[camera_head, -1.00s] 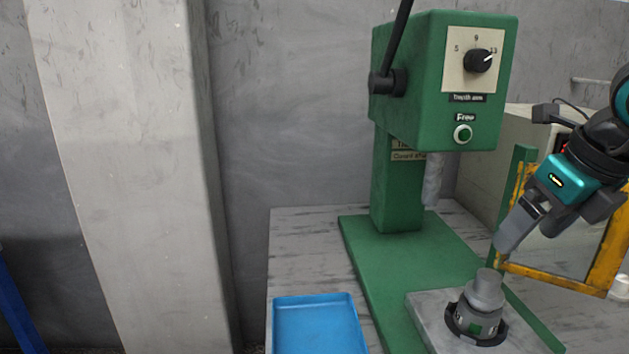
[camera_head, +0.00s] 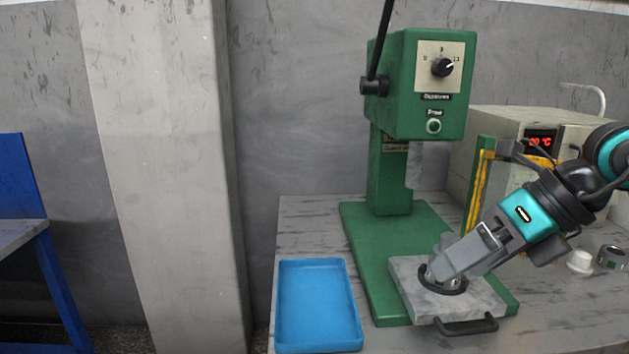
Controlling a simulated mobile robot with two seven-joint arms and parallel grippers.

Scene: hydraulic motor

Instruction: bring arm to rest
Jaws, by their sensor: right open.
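My right arm comes in from the right edge. Its gripper (camera_head: 445,268) is open and points down to the left, in front of the press. In the picture its fingers overlap the grey cylindrical part (camera_head: 430,278) in the dark ring on the grey fixture plate (camera_head: 410,285). I cannot tell whether they touch the part, most of which is hidden. The green press (camera_head: 419,90) stands behind, with a dial, a button and a lever. My left gripper is not in view.
A blue empty tray (camera_head: 318,340) lies on the table left of the press. A beige box with a red display (camera_head: 540,141) stands at the back right, behind a yellow frame (camera_head: 478,190). A white cap (camera_head: 579,262) and a grey ring (camera_head: 611,257) lie at the right.

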